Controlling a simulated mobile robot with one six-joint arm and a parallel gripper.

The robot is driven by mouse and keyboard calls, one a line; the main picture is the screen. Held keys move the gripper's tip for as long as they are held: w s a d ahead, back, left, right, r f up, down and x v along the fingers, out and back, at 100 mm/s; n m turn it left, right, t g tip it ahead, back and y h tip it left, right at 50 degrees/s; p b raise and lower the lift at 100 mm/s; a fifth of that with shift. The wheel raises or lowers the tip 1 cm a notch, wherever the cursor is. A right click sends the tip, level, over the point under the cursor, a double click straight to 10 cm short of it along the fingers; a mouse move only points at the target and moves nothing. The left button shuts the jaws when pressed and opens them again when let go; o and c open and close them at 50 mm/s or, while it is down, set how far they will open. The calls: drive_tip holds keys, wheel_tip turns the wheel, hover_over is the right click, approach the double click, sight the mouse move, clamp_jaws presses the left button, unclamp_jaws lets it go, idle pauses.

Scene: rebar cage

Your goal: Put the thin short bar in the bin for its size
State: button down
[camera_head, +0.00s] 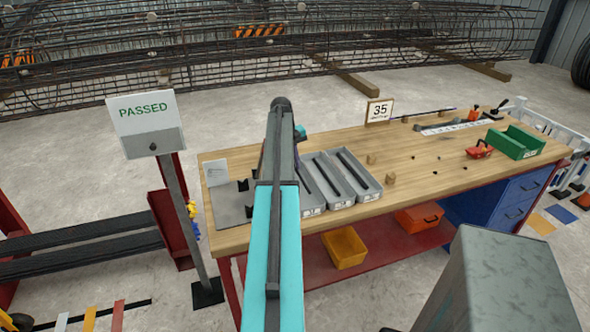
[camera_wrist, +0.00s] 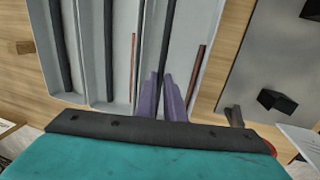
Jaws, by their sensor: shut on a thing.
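My gripper's purple fingers (camera_wrist: 162,98) show in the wrist view, close together over the right-hand grey bin (camera_wrist: 217,25). A dark thin bar (camera_wrist: 168,35) runs up from between the fingertips; they are shut on it as far as I can tell, and whether it touches the bin floor is unclear. The middle bin (camera_wrist: 85,15) holds a dark bar (camera_wrist: 107,50) and, by its right wall, a thin reddish bar (camera_wrist: 134,70). Another reddish bar (camera_wrist: 198,75) lies right of the fingers. The left bin holds a dark bar (camera_wrist: 60,45). In the head view my arm hides the fingers.
The three bins (camera_head: 368,197) stand side by side on the wooden bench (camera_head: 430,165). A grey plate (camera_wrist: 265,60) with black blocks lies beside them. A "35" sign (camera_head: 379,111), small blocks and a green bin (camera_head: 515,142) are further right. A "PASSED" sign (camera_head: 145,122) stands left.

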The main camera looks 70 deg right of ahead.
drive_tip(key=shift+f+p, duration=0.5)
drive_tip(key=shift+f, duration=1.05)
drive_tip(key=shift+f, duration=0.6)
drive_tip(key=c, duration=1.9)
unclamp_jaws()
drive_tip(key=shift+o, duration=0.2)
drive_tip(key=shift+r, duration=0.1)
drive_tip(key=shift+r, duration=0.6)
wheel_tip(320, 180, up, 12)
drive_tip(key=w+a+b, duration=0.1)
drive_tip(key=b, duration=0.1)
drive_tip(key=shift+w+a+f, duration=0.2)
drive_tip(key=shift+w+a, duration=0.05)
drive_tip(key=shift+w, duration=0.15)
